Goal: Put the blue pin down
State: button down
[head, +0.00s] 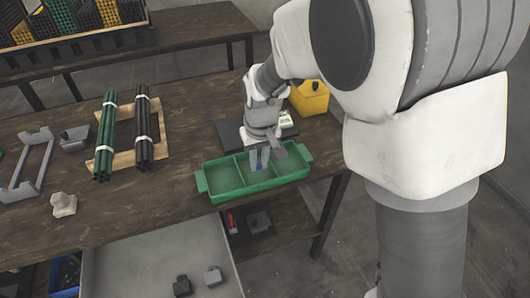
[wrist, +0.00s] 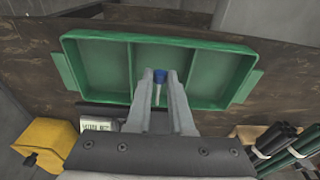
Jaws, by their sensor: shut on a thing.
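The blue pin (wrist: 159,77) has a blue head and a pale shank, and shows between my fingertips in the wrist view. My gripper (wrist: 160,84) is shut on it. In the head view, my gripper (head: 260,160) points down over the middle of the green tray (head: 203,184), and only a little blue shows by the fingers. The tray has three compartments and also shows in the wrist view (wrist: 97,41). The pin lines up with the middle compartment; I cannot tell whether it touches the tray floor. No other pin shows in the tray.
A yellow container (head: 309,97) and a dark flat board (head: 229,132) lie behind the tray. Green rods (head: 105,140) and black rods (head: 143,130) lie in bundles to the left. Grey metal parts (head: 64,204) lie farther left. The tray sits near the table's front edge.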

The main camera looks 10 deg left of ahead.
aim_at(259, 166)
jog(key=shift+a+f+b, duration=0.1)
jog(key=shift+f+b, duration=0.6)
jog(key=shift+f, duration=1.35)
jog(key=shift+f, duration=0.25)
jog(key=c, duration=0.8)
grip_release()
jog(key=shift+r, duration=0.15)
